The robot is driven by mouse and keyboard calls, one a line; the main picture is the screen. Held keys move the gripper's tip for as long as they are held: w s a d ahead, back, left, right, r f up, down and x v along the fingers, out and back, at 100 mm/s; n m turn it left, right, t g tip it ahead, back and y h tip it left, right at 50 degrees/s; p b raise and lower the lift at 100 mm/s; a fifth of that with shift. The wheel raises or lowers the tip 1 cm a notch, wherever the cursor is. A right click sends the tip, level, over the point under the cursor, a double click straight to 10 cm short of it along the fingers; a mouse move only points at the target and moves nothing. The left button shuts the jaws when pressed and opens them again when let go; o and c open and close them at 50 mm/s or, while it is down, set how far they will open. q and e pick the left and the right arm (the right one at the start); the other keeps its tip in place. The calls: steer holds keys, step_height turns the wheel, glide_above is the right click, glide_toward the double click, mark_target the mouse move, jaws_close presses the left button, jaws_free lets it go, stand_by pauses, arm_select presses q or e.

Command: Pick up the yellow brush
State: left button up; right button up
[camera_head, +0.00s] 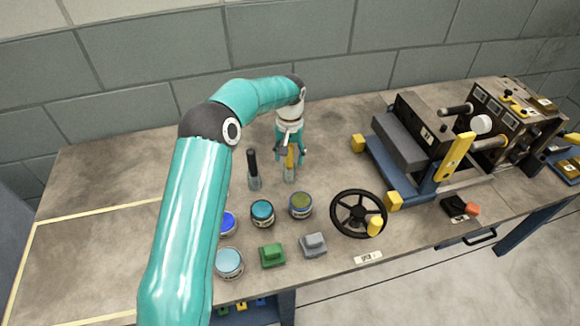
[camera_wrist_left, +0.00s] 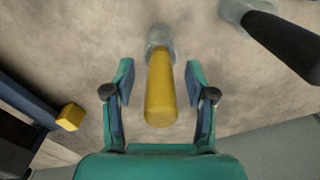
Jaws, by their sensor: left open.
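The yellow brush (camera_head: 290,160) stands upright on the table, its handle up, partly hidden behind my left gripper in the head view. In the left wrist view the yellow brush (camera_wrist_left: 160,88) lies between the two fingers, its handle end toward the palm. My left gripper (camera_head: 290,152) points down over it. Its fingers are open, with a gap on each side of the handle, in the left wrist view (camera_wrist_left: 160,80). My right gripper is not in view.
A black-handled brush (camera_head: 252,168) stands just left of the yellow one. Several paint jars (camera_head: 262,212), a green block (camera_head: 271,255) and a grey block (camera_head: 313,245) are nearer the front. A black handwheel (camera_head: 345,222) and a machine (camera_head: 410,150) stand to the right.

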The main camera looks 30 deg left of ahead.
arm_select(q)
steer(key=shift+c, duration=0.2)
jaws_close()
steer(key=shift+r, duration=0.1)
steer(key=shift+r, duration=0.75)
step_height(320, 180, up, 10)
steer(key=shift+f, duration=0.2)
step_height(320, 180, up, 9)
steer(key=p, duration=0.3)
